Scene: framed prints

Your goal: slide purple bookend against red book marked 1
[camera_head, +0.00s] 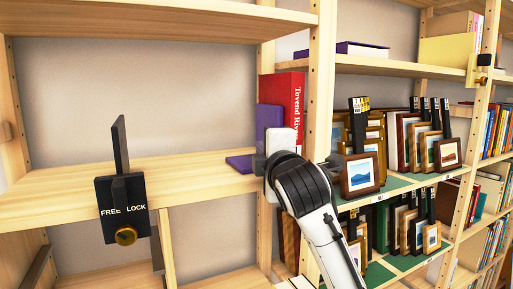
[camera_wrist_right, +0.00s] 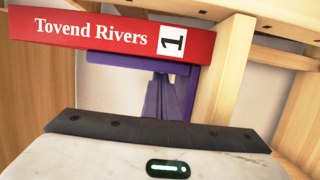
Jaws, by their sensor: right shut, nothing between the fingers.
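The red book (camera_head: 290,99) stands at the right end of the shelf by an upright post. Its spine reads "Tovend Rivers" with a 1 label in the right wrist view (camera_wrist_right: 110,37). The purple bookend (camera_head: 269,117) stands just left of it, its foot (camera_head: 240,163) lying on the shelf; it also shows in the right wrist view (camera_wrist_right: 130,61). They look very close, but I cannot tell whether they touch. My right gripper (camera_head: 259,164) is shut and empty at the bookend, partly covering its lower part. Contact is unclear. My left gripper is out of view.
A black FREE/LOCK fixture (camera_head: 122,208) with a brass knob is on the front of the shelf (camera_head: 65,195) at left. The shelf between is clear. Framed prints (camera_head: 361,173) crowd the bay right of the post (camera_head: 321,80).

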